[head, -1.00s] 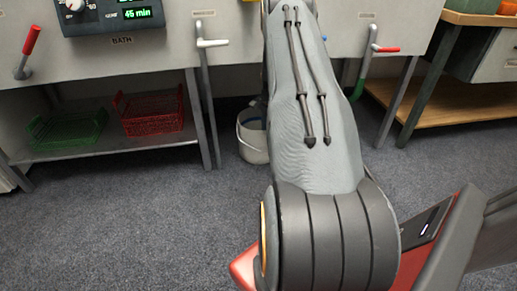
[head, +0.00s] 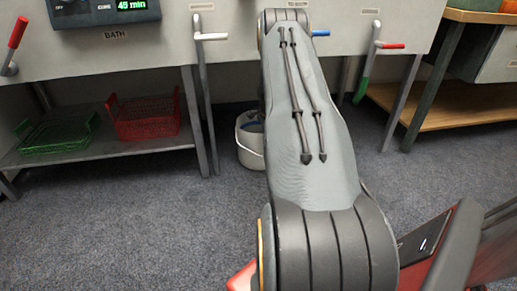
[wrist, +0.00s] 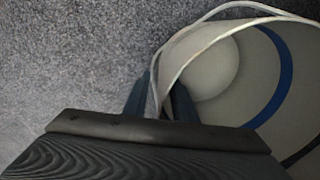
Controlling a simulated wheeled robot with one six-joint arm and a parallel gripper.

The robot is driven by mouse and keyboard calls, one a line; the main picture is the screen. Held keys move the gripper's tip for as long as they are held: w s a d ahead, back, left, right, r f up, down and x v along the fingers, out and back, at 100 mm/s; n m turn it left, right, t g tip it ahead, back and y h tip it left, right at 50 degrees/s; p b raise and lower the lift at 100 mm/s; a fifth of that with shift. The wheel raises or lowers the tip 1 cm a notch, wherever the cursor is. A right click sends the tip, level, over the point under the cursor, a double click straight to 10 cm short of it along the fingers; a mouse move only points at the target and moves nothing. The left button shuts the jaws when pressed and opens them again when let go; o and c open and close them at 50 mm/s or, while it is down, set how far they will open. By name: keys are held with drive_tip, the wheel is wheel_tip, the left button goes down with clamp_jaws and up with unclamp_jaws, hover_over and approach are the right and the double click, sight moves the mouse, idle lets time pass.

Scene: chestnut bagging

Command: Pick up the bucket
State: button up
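The bucket (head: 250,153) is off-white and stands on the carpet under the grey counter. In the head view my arm hides its right part. In the wrist view the bucket (wrist: 215,70) fills the right side, with its pale rim, a blue band inside and a thin handle along the rim. My gripper (wrist: 160,95) has its two dark fingers apart, one outside the bucket wall and one inside, with the rim between them. A gap seems to show between the fingers and the wall. My gripper is hidden in the head view.
The grey counter (head: 120,50) with lever valves overhangs the bucket. A green basket (head: 58,133) and a red basket (head: 145,117) sit on a low shelf at left. A counter leg (head: 203,120) stands just left of the bucket. Carpet in front is free.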

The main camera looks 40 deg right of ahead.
wheel_tip(320, 180, down, 4)
drive_tip(key=shift+w+d+r+b, duration=0.15)
drive_tip(key=shift+r+b, duration=0.1)
drive_tip(key=shift+b, duration=0.7)
clamp_jaws()
idle(0.6)
